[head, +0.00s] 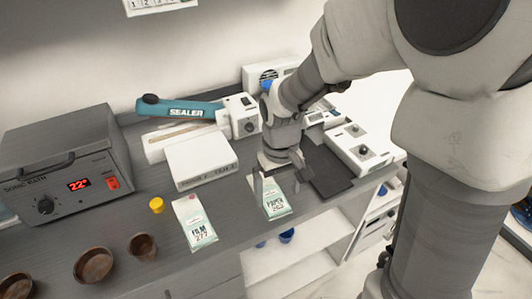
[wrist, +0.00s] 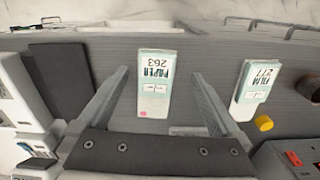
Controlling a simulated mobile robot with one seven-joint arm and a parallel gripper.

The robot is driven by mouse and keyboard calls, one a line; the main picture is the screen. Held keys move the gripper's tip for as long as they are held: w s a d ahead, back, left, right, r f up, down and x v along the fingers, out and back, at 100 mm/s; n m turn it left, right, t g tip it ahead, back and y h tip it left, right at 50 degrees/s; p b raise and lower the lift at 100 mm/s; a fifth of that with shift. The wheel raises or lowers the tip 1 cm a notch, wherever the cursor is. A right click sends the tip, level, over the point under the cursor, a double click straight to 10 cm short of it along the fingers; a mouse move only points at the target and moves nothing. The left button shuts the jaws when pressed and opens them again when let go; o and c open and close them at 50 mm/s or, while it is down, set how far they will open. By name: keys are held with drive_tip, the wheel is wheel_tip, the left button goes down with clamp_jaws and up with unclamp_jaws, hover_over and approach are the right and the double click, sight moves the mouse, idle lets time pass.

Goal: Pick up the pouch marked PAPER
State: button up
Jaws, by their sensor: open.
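The pouch marked PAPER (head: 275,204) lies flat on the grey counter near its front edge, white and pale green with dark lettering. In the wrist view the PAPER pouch (wrist: 153,92) reads "PAPER 263" upside down and has a pink dot at one end. My gripper (head: 277,181) is above it, pointing down, and hides part of it in the head view. In the wrist view my gripper (wrist: 161,74) is open, with one finger on each side of the pouch and a gap on both sides. Nothing is held.
A similar pouch marked FILM (head: 195,222) lies to the left, near a yellow cap (head: 157,205). Brown bowls (head: 94,265) and a sonic bath (head: 62,170) are further left. A sealer (head: 190,110), a white box (head: 201,162) and a dark mat (head: 325,170) lie behind and right.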

sight(278, 209)
drive_tip(key=f, duration=0.6)
drive_tip(key=shift+w+d+f+b, duration=0.1)
drive_tip(key=shift+d+f+b, duration=0.1)
drive_tip(key=shift+b, duration=0.2)
drive_tip(key=c, duration=1.2)
